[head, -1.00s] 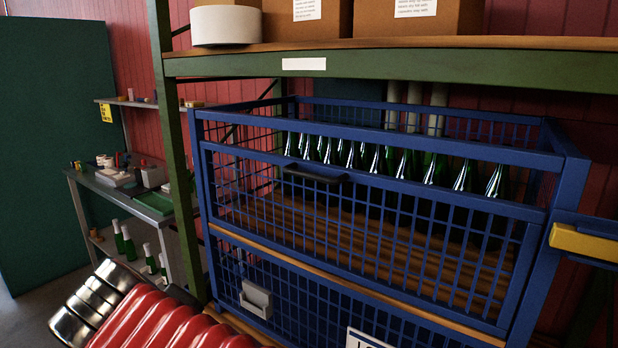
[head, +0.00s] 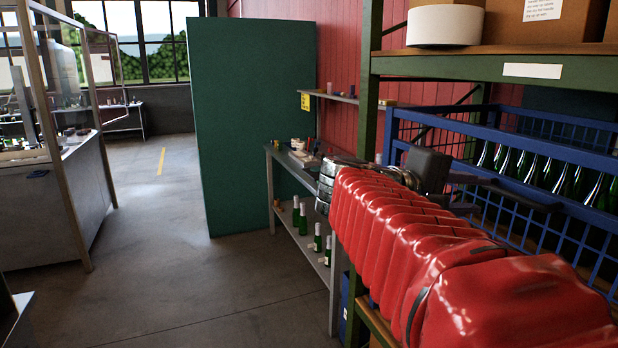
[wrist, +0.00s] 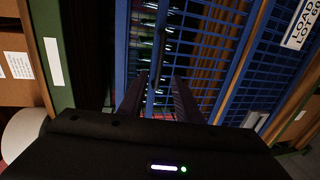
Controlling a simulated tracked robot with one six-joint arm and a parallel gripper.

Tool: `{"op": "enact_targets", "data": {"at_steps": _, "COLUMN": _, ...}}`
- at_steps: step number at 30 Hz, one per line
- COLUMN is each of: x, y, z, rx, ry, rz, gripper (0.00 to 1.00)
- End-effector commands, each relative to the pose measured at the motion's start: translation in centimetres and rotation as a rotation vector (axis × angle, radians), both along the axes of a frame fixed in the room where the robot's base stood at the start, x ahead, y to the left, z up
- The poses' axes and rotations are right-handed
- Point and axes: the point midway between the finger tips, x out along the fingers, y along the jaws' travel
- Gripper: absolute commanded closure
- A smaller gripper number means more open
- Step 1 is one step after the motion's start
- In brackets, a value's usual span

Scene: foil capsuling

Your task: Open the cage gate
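The blue wire-mesh cage (head: 555,147) stands at the right of the head view, and its front gate (head: 590,240) looks closed. My gripper (head: 487,194) is at the gate's upper front, at the end of my red-sleeved arm. In the wrist view its two dark fingers (wrist: 158,92) stand apart, with a blue rail of the gate (wrist: 154,62) showing between them. A dark bar, likely the gate handle (head: 530,195), shows beside the fingers in the head view; whether they touch it I cannot tell.
Green bottles (head: 565,180) stand inside the cage. A green shelf beam (head: 545,70) with boxes and a white roll (head: 446,25) runs above. A side bench (head: 325,265) with bottles, a green panel (head: 255,120) and open floor (head: 160,270) lie left.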

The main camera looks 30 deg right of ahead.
Motion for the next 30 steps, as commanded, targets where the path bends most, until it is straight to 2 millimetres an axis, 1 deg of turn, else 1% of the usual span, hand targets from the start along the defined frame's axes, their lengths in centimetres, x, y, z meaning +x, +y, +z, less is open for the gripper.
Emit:
{"op": "enact_targets", "data": {"at_steps": 5, "x": 0.0, "y": 0.0, "z": -0.1, "rx": 0.001, "ry": 0.0, "rz": 0.001, "gripper": 0.69}}
{"op": "enact_targets", "data": {"at_steps": 11, "x": -0.1, "y": -0.8, "z": -0.2, "rx": 0.002, "ry": -0.001, "rz": 0.001, "gripper": 0.69}}
{"op": "enact_targets", "data": {"at_steps": 17, "x": -0.5, "y": -2.6, "z": -0.6, "rx": 0.002, "ry": 0.0, "rz": -0.001, "gripper": 0.69}}
{"op": "enact_targets", "data": {"at_steps": 30, "x": -1.2, "y": -7.5, "z": -1.7, "rx": 0.003, "ry": 0.0, "rz": 0.0, "gripper": 0.69}}
